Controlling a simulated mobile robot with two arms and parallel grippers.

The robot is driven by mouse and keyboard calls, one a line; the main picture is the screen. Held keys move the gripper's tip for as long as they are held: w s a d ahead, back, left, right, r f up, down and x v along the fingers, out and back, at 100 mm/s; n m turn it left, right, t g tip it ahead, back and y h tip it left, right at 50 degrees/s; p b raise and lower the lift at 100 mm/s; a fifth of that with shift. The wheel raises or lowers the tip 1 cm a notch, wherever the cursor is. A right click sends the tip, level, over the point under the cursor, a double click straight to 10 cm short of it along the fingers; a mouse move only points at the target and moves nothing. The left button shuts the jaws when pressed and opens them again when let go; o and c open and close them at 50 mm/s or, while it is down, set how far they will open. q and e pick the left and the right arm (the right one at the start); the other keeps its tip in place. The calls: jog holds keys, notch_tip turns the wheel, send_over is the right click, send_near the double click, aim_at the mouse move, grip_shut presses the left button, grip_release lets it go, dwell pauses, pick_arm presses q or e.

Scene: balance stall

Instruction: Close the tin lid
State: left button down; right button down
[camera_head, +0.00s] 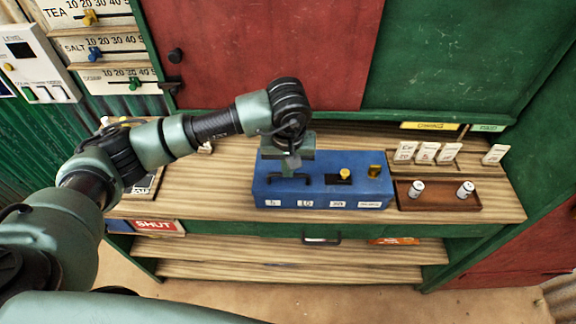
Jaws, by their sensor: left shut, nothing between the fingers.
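A blue tin (318,187) with white number labels along its front stands on the wooden counter. My right gripper is not in view.
A brown tray (437,203) with two white cylinders (417,188) is right of the tin. Several white cards (427,152) stand behind it. A red panel (250,40) and a green panel (455,60) rise behind the counter (225,195). Low shelves (290,251) lie below.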

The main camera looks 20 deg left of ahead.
pick_arm(q)
jog(key=shift+s+f, duration=0.15)
jog(key=shift+f, duration=0.35)
jog(key=shift+s+r, duration=0.1)
jog(key=shift+r, duration=0.05)
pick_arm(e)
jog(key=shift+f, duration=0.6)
